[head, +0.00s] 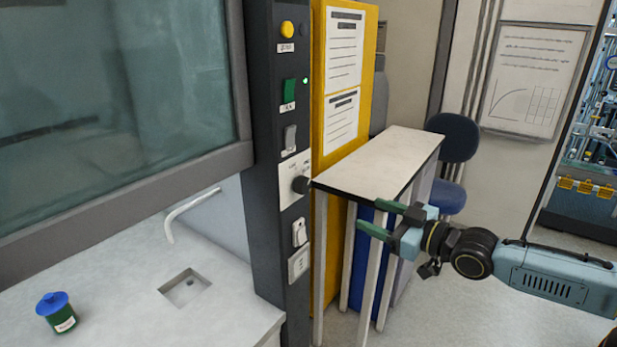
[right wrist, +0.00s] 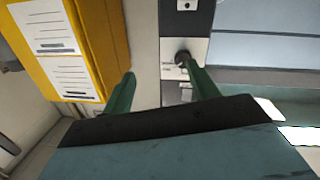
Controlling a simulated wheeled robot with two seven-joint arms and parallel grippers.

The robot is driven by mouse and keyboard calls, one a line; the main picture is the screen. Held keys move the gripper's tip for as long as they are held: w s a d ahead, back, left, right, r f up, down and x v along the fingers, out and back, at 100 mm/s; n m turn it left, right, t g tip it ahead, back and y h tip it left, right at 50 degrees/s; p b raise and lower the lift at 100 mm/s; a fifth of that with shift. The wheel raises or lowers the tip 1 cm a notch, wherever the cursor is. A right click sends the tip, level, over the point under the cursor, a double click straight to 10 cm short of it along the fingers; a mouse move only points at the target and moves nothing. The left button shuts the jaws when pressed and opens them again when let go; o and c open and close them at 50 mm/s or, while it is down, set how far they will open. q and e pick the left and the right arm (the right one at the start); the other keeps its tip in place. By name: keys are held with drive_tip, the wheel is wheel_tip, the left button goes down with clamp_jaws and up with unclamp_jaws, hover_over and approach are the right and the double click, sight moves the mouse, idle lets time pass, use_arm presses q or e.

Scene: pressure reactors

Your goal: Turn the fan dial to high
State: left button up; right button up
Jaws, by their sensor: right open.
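The fan dial (head: 301,185) is a black round knob on a light plate, set in the dark control column (head: 272,130) of the fume hood. In the right wrist view the dial (right wrist: 182,57) shows just beyond the tip of one green finger. My right gripper (head: 376,219) has green fingers. It is open and empty, to the right of the dial and a little lower in the head view, with a gap between them. In the right wrist view the open fingers (right wrist: 163,80) point toward the column. The dial's setting is too small to read. My left gripper is not in view.
A yellow panel (head: 322,80) with printed sheets stands beside the column. A narrow white-topped table (head: 385,160) is behind my right gripper. The column also holds a yellow button (head: 287,28), a green switch (head: 289,91) and sockets. A blue-lidded jar (head: 55,310) stands on the hood counter (head: 130,310).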

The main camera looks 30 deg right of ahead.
sight(307, 186)
drive_tip(key=a+r+n+y, duration=0.1)
drive_tip(key=a+r+y, duration=0.1)
drive_tip(key=a+r, duration=0.2)
drive_tip(key=shift+x, duration=6.7)
drive_tip(key=shift+f, duration=0.1)
drive_tip(key=c, duration=1)
